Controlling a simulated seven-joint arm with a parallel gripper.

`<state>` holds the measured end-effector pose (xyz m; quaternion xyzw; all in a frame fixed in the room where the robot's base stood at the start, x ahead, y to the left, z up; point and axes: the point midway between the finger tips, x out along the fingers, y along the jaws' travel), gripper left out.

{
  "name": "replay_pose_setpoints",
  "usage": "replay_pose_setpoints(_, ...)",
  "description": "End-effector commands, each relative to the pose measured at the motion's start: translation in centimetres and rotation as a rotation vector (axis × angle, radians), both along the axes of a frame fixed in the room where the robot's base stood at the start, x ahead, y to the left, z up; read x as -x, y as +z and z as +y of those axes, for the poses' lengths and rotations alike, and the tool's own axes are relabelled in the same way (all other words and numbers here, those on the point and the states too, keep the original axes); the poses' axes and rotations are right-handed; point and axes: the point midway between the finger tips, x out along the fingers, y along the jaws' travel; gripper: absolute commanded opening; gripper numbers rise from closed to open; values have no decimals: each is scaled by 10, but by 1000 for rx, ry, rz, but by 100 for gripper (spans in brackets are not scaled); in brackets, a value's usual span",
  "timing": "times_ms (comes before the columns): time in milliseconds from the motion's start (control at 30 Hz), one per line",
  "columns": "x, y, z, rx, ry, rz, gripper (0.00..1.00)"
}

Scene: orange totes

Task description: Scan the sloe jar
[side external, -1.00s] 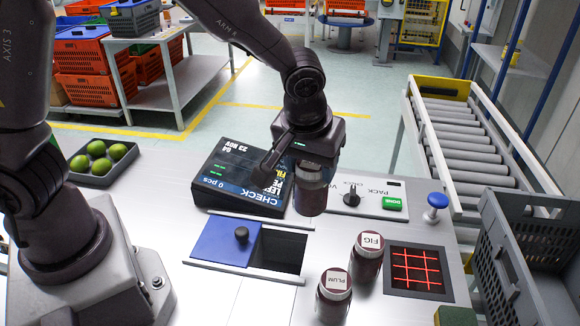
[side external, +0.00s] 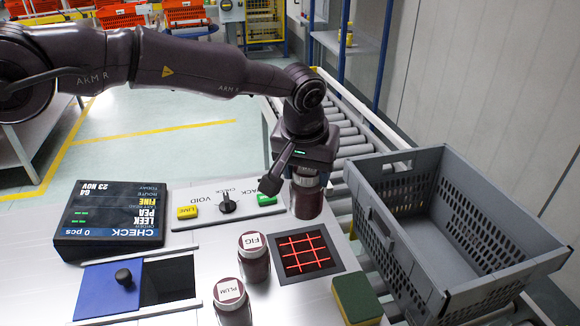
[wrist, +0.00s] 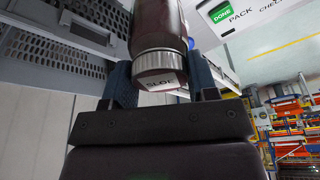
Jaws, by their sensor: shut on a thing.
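My gripper (side external: 305,168) is shut on the sloe jar (side external: 307,203), a dark jar with a pale metal lid, and holds it up off the bench. In the wrist view the jar (wrist: 157,22) sits between my two fingers, and its lid label reads SLOE. The scanner window (side external: 304,253), a black square with a glowing red grid, lies in the bench in front of the jar in the side view. The jar's exact height over the bench is hard to judge.
The fig jar (side external: 254,258) and plum jar (side external: 231,301) stand left of the scanner. A check display (side external: 112,220) reads 0 pcs. A blue sliding lid (side external: 110,290) half covers a dark opening. A sponge (side external: 357,300) and grey crate (side external: 387,262) are right. A panel (side external: 190,196) has a knob and buttons.

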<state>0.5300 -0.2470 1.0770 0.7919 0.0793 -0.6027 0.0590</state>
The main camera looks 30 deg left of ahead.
Motion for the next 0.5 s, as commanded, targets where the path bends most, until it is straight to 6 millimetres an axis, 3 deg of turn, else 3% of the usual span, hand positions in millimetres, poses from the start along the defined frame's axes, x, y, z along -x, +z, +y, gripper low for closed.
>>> replay_pose_setpoints(167, -1, -11, -1, 0, -1, -1, 7)
replay_pose_setpoints(500, 0, -56, -1, 1, -1, 0, 7)
